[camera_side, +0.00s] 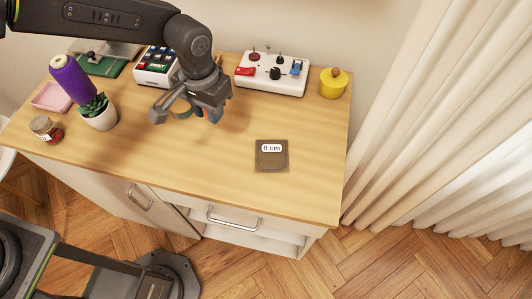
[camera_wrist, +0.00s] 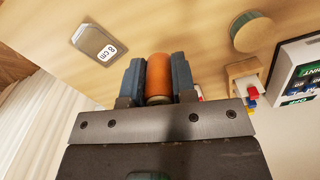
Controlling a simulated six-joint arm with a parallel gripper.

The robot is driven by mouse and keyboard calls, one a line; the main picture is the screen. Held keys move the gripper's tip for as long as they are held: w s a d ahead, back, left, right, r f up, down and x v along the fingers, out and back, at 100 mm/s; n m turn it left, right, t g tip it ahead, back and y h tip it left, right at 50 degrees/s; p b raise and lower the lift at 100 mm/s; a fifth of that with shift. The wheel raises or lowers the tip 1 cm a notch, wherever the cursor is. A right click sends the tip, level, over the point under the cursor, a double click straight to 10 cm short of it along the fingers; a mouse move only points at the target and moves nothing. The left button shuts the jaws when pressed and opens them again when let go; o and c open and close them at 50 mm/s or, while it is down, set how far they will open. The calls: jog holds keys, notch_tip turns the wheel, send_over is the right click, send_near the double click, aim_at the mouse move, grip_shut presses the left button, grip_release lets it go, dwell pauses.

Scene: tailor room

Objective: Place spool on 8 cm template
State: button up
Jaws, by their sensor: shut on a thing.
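The orange spool (camera_wrist: 158,78) is between the two fingers of my gripper (camera_wrist: 157,72) in the wrist view. The fingers are shut on its sides. In the side view my gripper (camera_side: 209,113) is over the middle of the table, and the spool is mostly hidden there. The 8 cm template (camera_side: 271,157) is a flat brown square with a white label, lying on the table to the right of my gripper and closer to the front edge. It also shows at the upper left of the wrist view (camera_wrist: 94,43), apart from the spool.
On the wooden table (camera_side: 225,165), a white panel with controls (camera_side: 272,75) and a yellow pot (camera_side: 333,83) stand at the back right. A potted plant (camera_side: 98,116), purple cone (camera_side: 70,78), jar (camera_side: 45,129) and pink tray (camera_side: 52,97) are at the left. The area around the template is clear.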

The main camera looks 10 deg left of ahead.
send_over(256, 164)
notch_tip(256, 164, down, 6)
jog(key=shift+f, duration=2.25)
jog(key=shift+f, duration=0.1)
jog(key=o, duration=0.9)
notch_tip(256, 164, up, 12)
jog(key=shift+r, duration=0.2)
